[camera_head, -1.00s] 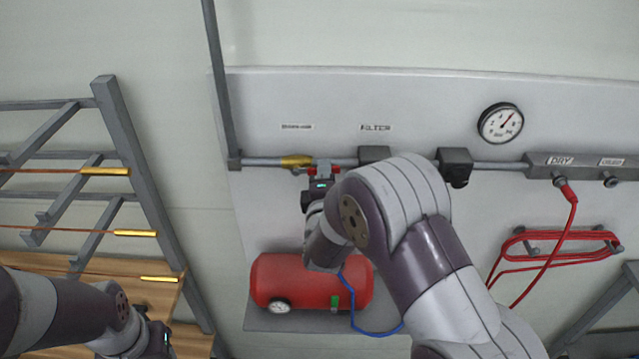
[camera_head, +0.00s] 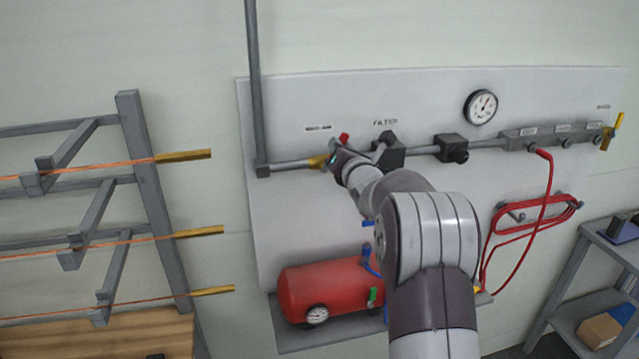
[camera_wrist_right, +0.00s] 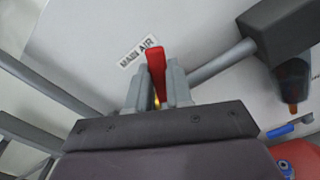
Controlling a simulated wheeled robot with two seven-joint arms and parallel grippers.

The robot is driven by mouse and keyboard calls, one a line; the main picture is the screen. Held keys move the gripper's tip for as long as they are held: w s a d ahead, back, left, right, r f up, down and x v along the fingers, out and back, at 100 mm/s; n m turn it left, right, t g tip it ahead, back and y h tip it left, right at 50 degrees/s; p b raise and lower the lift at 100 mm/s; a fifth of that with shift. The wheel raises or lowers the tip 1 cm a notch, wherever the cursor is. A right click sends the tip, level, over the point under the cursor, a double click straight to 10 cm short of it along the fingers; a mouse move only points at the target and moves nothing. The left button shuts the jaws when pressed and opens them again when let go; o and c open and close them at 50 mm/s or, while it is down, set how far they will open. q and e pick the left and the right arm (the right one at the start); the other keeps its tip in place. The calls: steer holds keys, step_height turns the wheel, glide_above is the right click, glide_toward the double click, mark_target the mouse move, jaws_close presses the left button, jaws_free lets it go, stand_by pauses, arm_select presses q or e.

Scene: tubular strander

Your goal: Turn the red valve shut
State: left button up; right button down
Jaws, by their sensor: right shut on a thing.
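The red valve handle (camera_head: 344,138) shows as a small red piece above my right gripper (camera_head: 338,155) in the head view. It sits by the brass valve body (camera_head: 317,162) on the horizontal grey pipe. In the right wrist view, the red handle (camera_wrist_right: 156,66) stands between the two grey fingers of my right gripper (camera_wrist_right: 156,88), which is shut on it. The handle points steeply across the pipe, not along it. Only a bit of yellow brass shows between the fingers; most of the valve body is hidden there. My left gripper is not in view.
The filter block (camera_head: 389,150) is close on the right of my right gripper. A gauge (camera_head: 481,107) and a coiled red hose (camera_head: 540,215) are farther right. A red tank (camera_head: 325,287) is below. A rack with brass rods (camera_head: 185,156) stands at left.

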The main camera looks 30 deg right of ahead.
steer(key=shift+w+a+f+n+b, duration=0.15)
steer(key=shift+a+n+b, duration=0.35)
steer(key=shift+n+b, duration=0.85)
steer(key=shift+w+a+r+n+b, duration=0.15)
steer(key=shift+a+n+b, duration=0.4)
steer(key=shift+b, duration=1.45)
steer(key=shift+w+a+f+n+b, duration=0.15)
steer(key=shift+a+n+b, duration=0.3)
steer(key=shift+n+b, duration=0.9)
steer(key=shift+m+b, duration=0.25)
steer(key=shift+b, duration=0.15)
steer(key=c, duration=1.1)
jaws_free()
steer(key=shift+c, duration=0.2)
steer(key=shift+o, duration=0.6)
steer(key=shift+s+r, duration=0.1)
steer(key=shift+r, duration=0.3)
